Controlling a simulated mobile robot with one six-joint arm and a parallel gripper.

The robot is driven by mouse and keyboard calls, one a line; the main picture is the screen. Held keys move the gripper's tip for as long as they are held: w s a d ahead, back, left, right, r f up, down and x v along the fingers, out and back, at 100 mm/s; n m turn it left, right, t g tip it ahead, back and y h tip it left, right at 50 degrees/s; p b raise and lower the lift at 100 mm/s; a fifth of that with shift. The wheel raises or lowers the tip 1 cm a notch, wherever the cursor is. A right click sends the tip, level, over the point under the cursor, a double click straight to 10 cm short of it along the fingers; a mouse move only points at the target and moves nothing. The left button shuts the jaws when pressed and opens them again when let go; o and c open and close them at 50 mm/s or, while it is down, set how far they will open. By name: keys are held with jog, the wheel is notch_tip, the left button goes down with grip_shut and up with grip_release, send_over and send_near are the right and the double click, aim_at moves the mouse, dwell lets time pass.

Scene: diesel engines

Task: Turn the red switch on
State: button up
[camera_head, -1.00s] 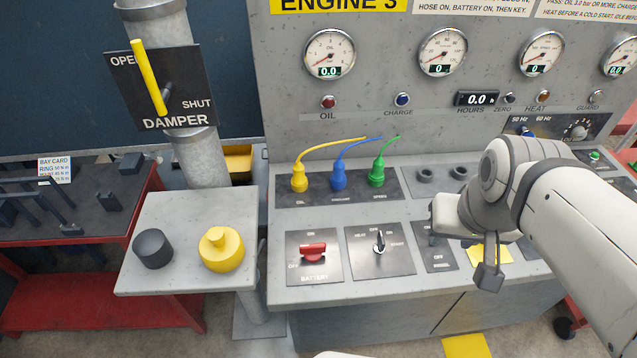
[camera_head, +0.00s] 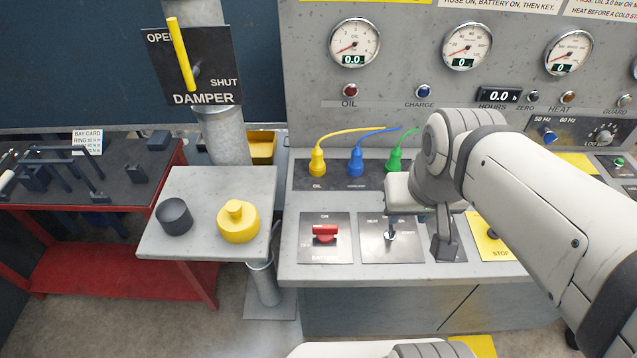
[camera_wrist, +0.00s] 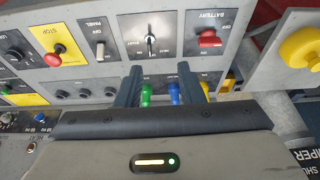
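The red switch (camera_head: 325,233) is a horizontal red handle on the black BATTERY plate at the front left of the console. ON is printed above it. It also shows in the wrist view (camera_wrist: 209,40), where the picture is upside down. My gripper (camera_head: 420,225) is above the console to the right of the switch, over the key switch plate and the panel switch plate. It is apart from the red switch. In the wrist view its two fingers (camera_wrist: 158,85) are spread with nothing held between them.
The key switch (camera_head: 391,235) is just right of the red switch. Yellow, blue and green plugs (camera_head: 356,164) with cables stand behind. A grey side shelf (camera_head: 180,247) holds a black knob (camera_head: 174,216) and a yellow cap (camera_head: 238,222). The damper lever (camera_head: 181,55) is at upper left.

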jog(key=n+g+h+b, duration=0.3)
jog(key=n+h+b, duration=0.2)
jog(key=n+b, duration=1.3)
send_near(324, 226)
jog(key=f, duration=0.1)
jog(key=shift+y, duration=0.3)
jog(key=x, duration=0.4)
jog(key=d+x, duration=0.1)
jog(key=x, duration=0.3)
jog(key=shift+r+b, duration=0.25)
jog(key=shift+b, duration=0.15)
jog(key=shift+a, duration=0.1)
jog(key=shift+c, duration=0.5)
